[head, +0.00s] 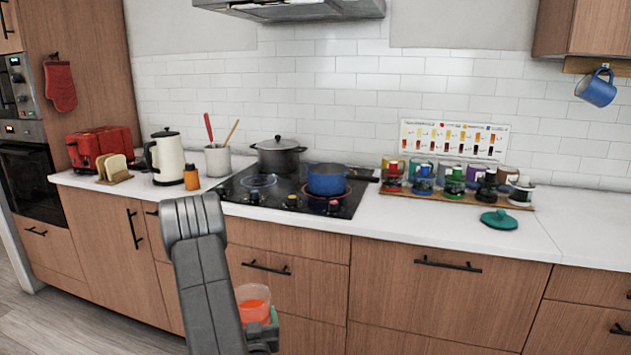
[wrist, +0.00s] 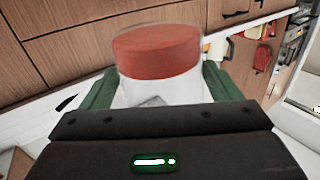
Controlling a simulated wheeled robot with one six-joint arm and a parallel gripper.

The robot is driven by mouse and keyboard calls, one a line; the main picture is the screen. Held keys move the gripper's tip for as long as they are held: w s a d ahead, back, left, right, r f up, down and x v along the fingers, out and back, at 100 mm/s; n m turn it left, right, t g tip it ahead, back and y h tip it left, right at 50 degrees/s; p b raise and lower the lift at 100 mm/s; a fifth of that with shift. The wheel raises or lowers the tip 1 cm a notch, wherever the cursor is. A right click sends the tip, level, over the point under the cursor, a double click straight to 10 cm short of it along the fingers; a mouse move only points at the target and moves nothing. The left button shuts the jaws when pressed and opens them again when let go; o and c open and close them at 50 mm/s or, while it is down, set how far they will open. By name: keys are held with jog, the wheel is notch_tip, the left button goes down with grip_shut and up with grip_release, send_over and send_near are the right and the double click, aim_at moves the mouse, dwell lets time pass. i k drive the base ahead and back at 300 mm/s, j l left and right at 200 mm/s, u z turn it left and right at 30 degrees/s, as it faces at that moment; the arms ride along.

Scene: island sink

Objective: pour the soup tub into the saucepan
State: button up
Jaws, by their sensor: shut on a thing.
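My gripper (head: 266,328) is shut on the soup tub (head: 253,303), a clear tub with orange-red soup in it. The tub is in front of the drawers, below the counter top, and looks roughly upright in the head view. The blue saucepan (head: 326,180) stands on the right front of the hob, with a dark handle toward the right. It is above and to the right of my gripper, apart from the tub. Its inside is mostly hidden.
The black hob (head: 264,203) also holds a lidded dark pot (head: 278,157) at the back. A kettle (head: 167,158) and orange bottle (head: 191,178) stand left.

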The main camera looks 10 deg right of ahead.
aim_at(325, 179)
jog(key=i+l+u, duration=0.7)
jog(key=i+j, duration=0.05)
jog(key=i, duration=0.05)
